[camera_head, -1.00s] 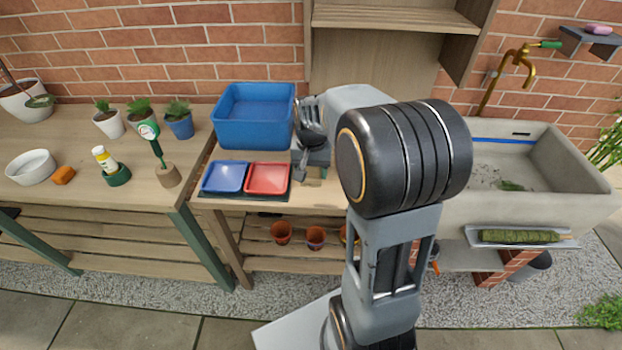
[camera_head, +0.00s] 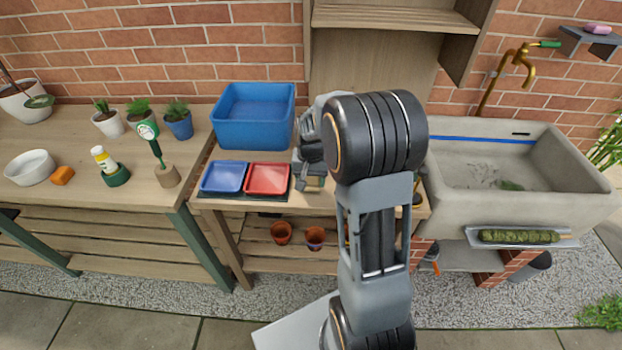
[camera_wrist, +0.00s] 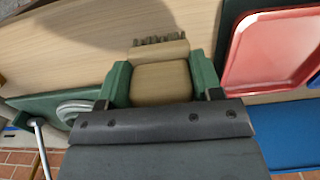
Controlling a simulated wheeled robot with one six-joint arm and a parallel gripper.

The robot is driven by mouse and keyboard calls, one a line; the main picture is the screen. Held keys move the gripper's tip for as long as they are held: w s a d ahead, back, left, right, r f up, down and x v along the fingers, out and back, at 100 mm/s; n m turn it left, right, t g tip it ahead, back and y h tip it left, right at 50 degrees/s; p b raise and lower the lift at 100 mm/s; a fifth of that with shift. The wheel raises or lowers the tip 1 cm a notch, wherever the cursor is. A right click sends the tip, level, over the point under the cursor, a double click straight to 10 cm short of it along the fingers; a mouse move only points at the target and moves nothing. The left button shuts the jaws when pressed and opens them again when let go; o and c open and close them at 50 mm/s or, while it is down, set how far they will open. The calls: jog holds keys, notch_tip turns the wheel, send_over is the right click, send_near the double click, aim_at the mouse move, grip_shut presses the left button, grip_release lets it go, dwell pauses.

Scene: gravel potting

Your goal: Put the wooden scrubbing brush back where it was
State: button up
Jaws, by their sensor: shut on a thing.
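The wooden scrubbing brush (camera_wrist: 162,82) is between the green-padded fingers of my gripper (camera_wrist: 160,72) in the wrist view. Its pale wooden body is gripped from both sides, and its dark bristles point away from the palm. The wooden bench top lies beyond it; I cannot tell whether the brush touches it. In the head view my gripper (camera_head: 312,182) is low over the middle bench, just right of the red tray (camera_head: 268,178). The brush is mostly hidden there by my arm.
A blue tray (camera_head: 223,176) lies left of the red one. A blue tub (camera_head: 254,116) stands behind. In the wrist view, a dark green mat (camera_wrist: 42,107) with a metal tool lies left of my gripper. A stone sink (camera_head: 520,200) is at the right.

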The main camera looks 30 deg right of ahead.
jog(key=shift+f, duration=0.2)
jog(key=o, duration=1)
notch_tip(320, 180, up, 12)
jog(key=shift+f+p, duration=0.1)
jog(key=shift+p, duration=0.35)
jog(key=s+a+n+t, duration=0.1)
jog(key=s+a+n, duration=0.1)
jog(key=s, duration=0.3)
jog(key=s+a+n+t, duration=0.1)
jog(key=s+a+n, duration=0.1)
jog(key=s+a, duration=0.2)
jog(key=s+a+n+t, duration=0.1)
jog(key=s+a+n, duration=0.1)
jog(key=s, duration=0.4)
jog(key=shift+s+a+f, duration=0.2)
jog(key=shift+s+a, duration=0.1)
jog(key=shift+a, duration=0.35)
